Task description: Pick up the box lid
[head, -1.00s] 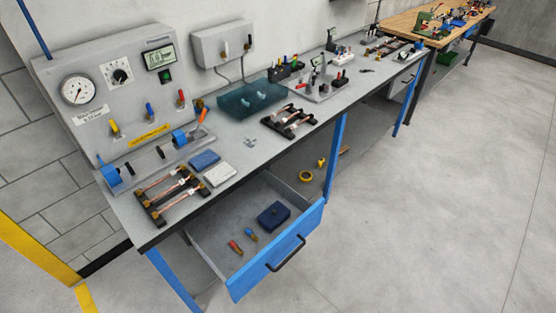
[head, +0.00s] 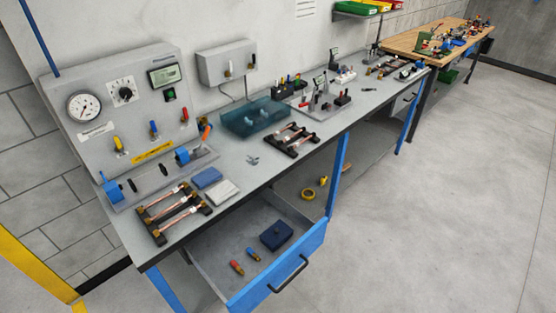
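Neither of my grippers shows in the head view.
A blue bench leg (head: 338,175) stands right of the drawer.

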